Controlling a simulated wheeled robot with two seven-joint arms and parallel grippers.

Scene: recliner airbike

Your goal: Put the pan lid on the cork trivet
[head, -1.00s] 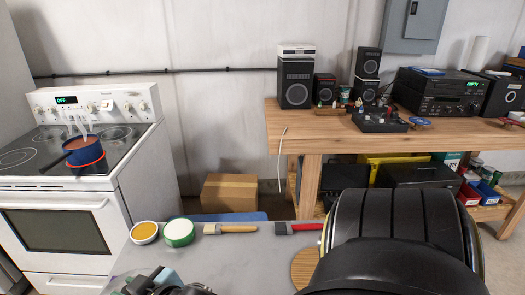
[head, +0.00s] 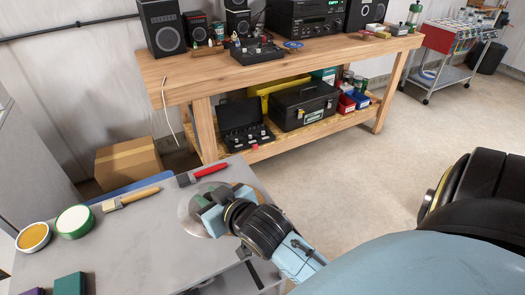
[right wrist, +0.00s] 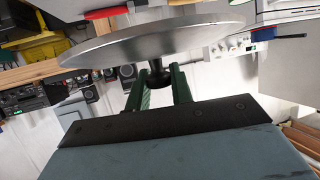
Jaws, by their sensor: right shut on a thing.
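The pan lid (head: 192,208) is a round grey metal disc over the grey tabletop in the head view, partly covered by my right gripper (head: 216,208). In the right wrist view the lid (right wrist: 150,45) is a broad disc, with its dark knob (right wrist: 158,76) between the fingers of my right gripper (right wrist: 160,84). The gripper is shut on the knob. A gap shows between part of the lid and the tabletop in the wrist view. The cork trivet cannot be made out now; the lid and gripper cover the area below the red brush. My left gripper is not in view.
A teal box (head: 70,284) is at the near left. A wooden workbench (head: 190,82) stands behind.

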